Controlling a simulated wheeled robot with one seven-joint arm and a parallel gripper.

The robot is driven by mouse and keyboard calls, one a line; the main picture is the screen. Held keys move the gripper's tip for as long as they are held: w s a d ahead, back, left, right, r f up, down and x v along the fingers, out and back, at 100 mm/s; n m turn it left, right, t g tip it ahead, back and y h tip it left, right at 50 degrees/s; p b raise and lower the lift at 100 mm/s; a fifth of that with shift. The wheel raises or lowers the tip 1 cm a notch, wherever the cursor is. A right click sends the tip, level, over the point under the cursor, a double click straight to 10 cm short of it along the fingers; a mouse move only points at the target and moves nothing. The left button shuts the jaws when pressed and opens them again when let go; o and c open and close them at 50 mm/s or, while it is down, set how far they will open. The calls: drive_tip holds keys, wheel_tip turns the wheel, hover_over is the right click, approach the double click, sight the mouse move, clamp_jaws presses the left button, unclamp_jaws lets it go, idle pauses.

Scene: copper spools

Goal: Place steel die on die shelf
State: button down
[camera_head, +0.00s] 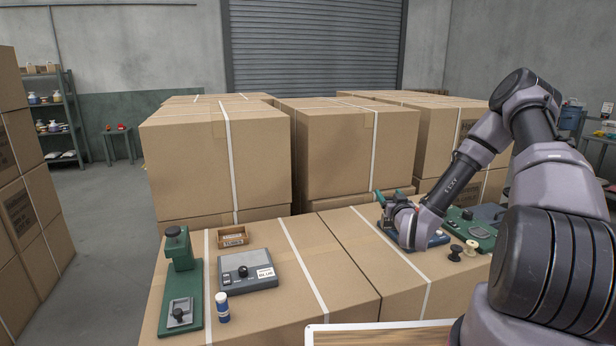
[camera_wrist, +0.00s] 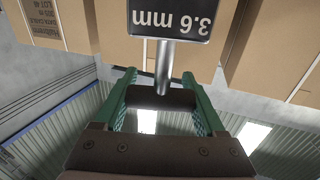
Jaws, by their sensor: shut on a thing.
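In the wrist view, which appears upside down, my gripper (camera_wrist: 162,92) has two green fingers closed on a dark block. A shiny metal stem (camera_wrist: 165,65) joins this block to a dark plate marked "3.6 mm", cut off by the top edge; this looks like the steel die (camera_wrist: 168,20). In the head view, my gripper (camera_head: 392,203) is low over a blue base (camera_head: 432,239) at the right of the boxes, and my wrist hides most of what it holds. I cannot tell which piece is the die shelf.
A green press (camera_head: 181,265), small wooden crate (camera_head: 233,236), grey box with a knob (camera_head: 247,272) and blue bottle (camera_head: 222,308) stand at the left of the carton top (camera_head: 310,265). A black and a cream spool (camera_head: 471,248) stand right of my gripper. The middle is clear.

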drive_tip(key=s+r, duration=0.3)
drive_tip(key=s, duration=0.2)
drive_tip(key=w+a+f+n+y, duration=0.2)
drive_tip(key=w+a, duration=0.2)
drive_tip(key=a, duration=0.5)
drive_tip(key=w+a+f+n+y, duration=0.1)
drive_tip(key=w+a+f+y, duration=0.25)
drive_tip(key=a, duration=0.65)
wheel_tip(320, 180, down, 9)
drive_tip(key=shift+w+a+f+g, duration=0.15)
drive_tip(key=shift+w+a+g, duration=0.2)
drive_tip(key=shift+g, duration=0.05)
drive_tip(key=shift+f, duration=0.15)
unclamp_jaws()
drive_tip(key=v, duration=1.2)
drive_tip(key=shift+r, duration=0.25)
